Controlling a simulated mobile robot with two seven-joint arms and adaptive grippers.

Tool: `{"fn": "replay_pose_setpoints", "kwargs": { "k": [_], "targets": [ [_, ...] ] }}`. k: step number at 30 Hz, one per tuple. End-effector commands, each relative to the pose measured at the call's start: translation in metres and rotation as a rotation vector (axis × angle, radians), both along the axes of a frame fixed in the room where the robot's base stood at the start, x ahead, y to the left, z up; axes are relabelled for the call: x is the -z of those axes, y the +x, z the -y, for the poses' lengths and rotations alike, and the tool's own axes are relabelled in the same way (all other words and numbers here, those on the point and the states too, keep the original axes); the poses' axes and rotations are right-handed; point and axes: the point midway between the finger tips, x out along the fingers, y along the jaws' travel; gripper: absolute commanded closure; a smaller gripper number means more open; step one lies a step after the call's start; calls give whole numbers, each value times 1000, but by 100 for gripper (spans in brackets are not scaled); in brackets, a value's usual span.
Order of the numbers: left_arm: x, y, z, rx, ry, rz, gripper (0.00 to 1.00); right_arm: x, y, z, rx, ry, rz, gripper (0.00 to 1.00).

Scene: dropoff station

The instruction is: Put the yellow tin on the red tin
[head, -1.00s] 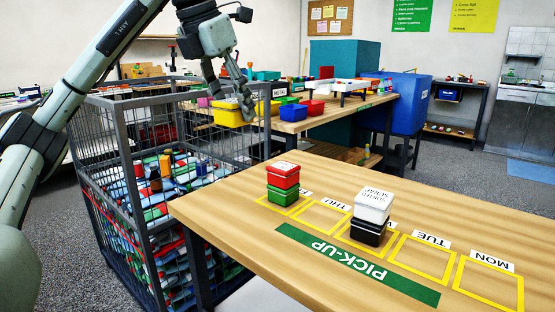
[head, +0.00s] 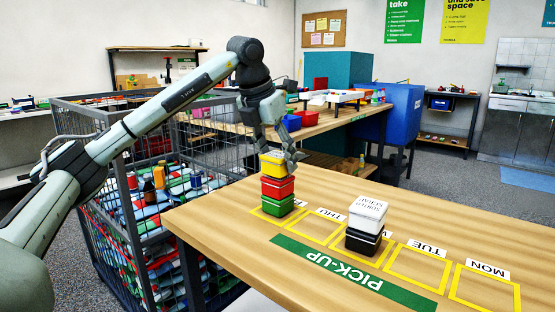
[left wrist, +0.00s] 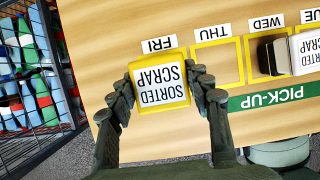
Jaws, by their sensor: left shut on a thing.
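The yellow tin (head: 272,164) is in my left gripper (head: 284,162), right above the red tin (head: 278,187). The red tin sits on a green tin (head: 278,205) in the FRI square at the left of the pick-up table. In the head view the yellow tin's bottom meets the red tin's top, but I cannot tell whether it rests there. In the left wrist view the yellow tin (left wrist: 159,86), with a "SORTED SCRAP" lid, is between the fingers (left wrist: 162,92) and hides the tins below. My right gripper is not in view.
A white tin (head: 367,213) stands on a black tin (head: 363,242) in the WED square. The THU, TUE and MON squares on the table (head: 440,215) are empty. A wire cage (head: 140,215) full of mixed containers stands to the left of the table.

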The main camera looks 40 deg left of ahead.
Motion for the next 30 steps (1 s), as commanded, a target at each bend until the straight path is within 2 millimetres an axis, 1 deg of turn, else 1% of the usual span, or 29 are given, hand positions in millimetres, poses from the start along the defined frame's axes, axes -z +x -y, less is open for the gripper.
{"fn": "replay_pose_setpoints", "kwargs": {
  "k": [2, 8, 12, 13, 17, 18, 26, 29, 30],
  "targets": [
    [4, 0, 0, -1, -1, 2, 87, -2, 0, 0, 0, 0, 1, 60],
    [4, 0, 0, -1, -1, 2, 87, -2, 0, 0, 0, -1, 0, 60],
    [8, 0, 0, -1, -1, 2, 87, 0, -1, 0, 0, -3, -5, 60],
    [8, 0, 0, -1, -1, 1, 48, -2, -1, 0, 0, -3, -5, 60],
    [7, 0, 0, -1, -1, 1, 32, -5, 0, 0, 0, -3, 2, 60],
    [7, 0, 0, -1, -1, 1, 30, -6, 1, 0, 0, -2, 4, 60],
    [7, 0, 0, -1, -1, 1, 30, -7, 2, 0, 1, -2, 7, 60],
    [1, 0, 0, -1, -1, 2, 30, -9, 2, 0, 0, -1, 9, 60],
    [-2, -2, 0, -1, -2, 4, 30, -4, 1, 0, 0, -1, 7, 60]
  ]
}}
